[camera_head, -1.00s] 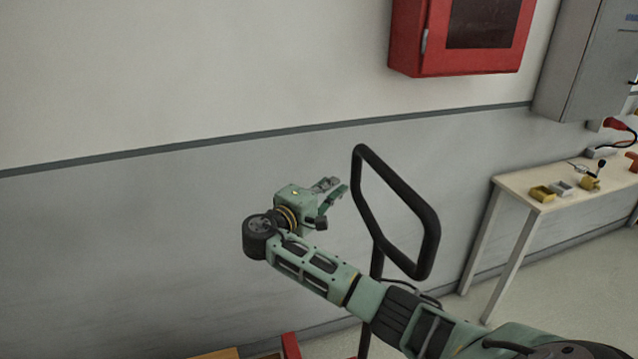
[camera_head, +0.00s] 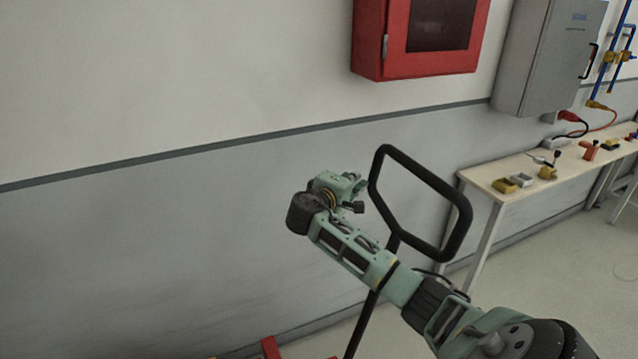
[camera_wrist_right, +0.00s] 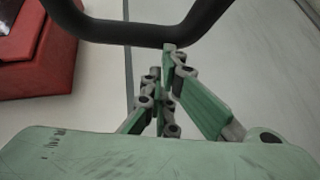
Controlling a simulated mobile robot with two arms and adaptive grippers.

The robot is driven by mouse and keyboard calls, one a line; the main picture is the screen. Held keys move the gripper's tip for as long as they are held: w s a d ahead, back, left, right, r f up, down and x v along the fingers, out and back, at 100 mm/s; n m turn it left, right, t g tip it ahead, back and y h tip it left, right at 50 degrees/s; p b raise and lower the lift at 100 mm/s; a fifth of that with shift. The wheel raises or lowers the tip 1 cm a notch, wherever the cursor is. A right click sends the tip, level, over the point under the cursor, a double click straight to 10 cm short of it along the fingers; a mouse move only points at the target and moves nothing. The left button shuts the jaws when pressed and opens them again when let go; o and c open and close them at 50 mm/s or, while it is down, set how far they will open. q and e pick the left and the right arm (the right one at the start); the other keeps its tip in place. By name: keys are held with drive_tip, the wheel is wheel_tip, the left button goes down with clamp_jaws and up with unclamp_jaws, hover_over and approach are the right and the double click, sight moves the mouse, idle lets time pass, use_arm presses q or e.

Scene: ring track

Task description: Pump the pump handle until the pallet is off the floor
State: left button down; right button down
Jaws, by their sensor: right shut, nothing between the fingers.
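The pump handle is a black closed loop (camera_head: 458,226) on a dark tilted shaft (camera_head: 362,325). My right gripper (camera_head: 358,184) is beside the loop's left side in the head view, shut and empty. In the right wrist view the black handle bar (camera_wrist_right: 140,32) crosses the top, just beyond the closed fingertips (camera_wrist_right: 168,62). I cannot tell whether the fingertips touch the bar. The pallet cannot be made out. A small red part (camera_head: 271,347) shows at the bottom edge. My left gripper is out of view.
A red wall cabinet (camera_head: 400,50) and a grey electrical box (camera_head: 548,55) hang on the wall. A light wooden workbench (camera_head: 480,178) with small parts stands at the right. Bare floor (camera_head: 560,270) lies in front of it.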

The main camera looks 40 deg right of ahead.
drive_tip(key=s+d+f+y+b, duration=0.1)
drive_tip(key=s+d+f, duration=0.2)
drive_tip(key=d, duration=0.7)
drive_tip(key=s+d+f+m+y, duration=0.1)
drive_tip(key=s+d+f+y, duration=0.1)
drive_tip(key=d, duration=0.8)
drive_tip(key=shift+s+f+m+b, duration=0.3)
drive_tip(key=shift+s+f+b, duration=0.1)
drive_tip(key=shift+s+f, duration=0.25)
drive_tip(key=shift+r, duration=0.1)
